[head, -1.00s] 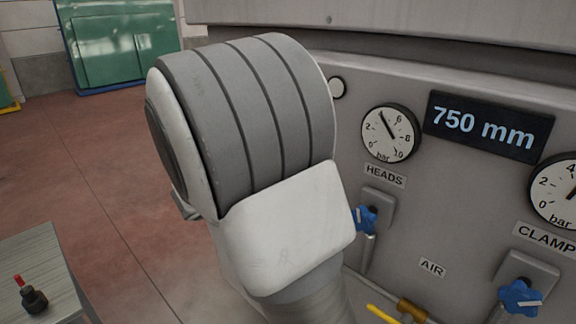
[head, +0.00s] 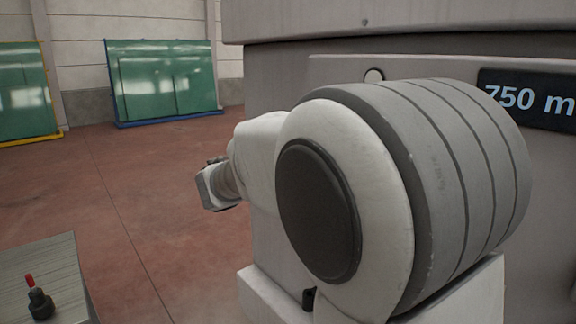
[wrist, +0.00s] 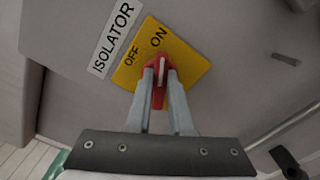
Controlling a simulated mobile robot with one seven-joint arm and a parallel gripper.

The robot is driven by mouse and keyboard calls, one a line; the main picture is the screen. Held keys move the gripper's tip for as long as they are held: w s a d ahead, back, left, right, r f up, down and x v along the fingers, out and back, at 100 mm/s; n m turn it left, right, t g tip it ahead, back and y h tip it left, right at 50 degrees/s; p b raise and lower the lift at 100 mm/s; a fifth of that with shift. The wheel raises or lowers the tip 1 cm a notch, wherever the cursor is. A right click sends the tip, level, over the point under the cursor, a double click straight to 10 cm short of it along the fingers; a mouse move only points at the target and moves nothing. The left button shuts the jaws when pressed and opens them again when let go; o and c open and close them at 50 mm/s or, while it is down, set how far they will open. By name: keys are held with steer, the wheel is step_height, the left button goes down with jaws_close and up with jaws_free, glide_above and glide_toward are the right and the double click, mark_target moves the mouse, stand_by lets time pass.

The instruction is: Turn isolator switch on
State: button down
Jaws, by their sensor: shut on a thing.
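The isolator switch is a red handle (wrist: 153,75) with a pale line along it, on a yellow plate (wrist: 190,68) marked OFF and ON in the wrist view. A white label reading ISOLATOR (wrist: 111,38) is beside the plate. My gripper (wrist: 162,78) is shut on the red handle, one finger on each side. The handle's pale line runs nearly upright in the picture, roughly towards the word ON. In the head view my arm hides the switch.
The grey machine body (head: 262,60) fills the right side, with a 750 mm display (head: 530,100). A bench (head: 60,265) with a small red-tipped black tool (head: 38,298) stands at lower left. Green glass racks (head: 165,80) are behind. Red floor between is clear.

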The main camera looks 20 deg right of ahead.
stand_by(0.4)
steer(key=c, duration=0.8)
jaws_free()
steer(key=shift+a, duration=0.15)
steer(key=v, duration=1.7)
steer(key=shift+s, duration=0.1)
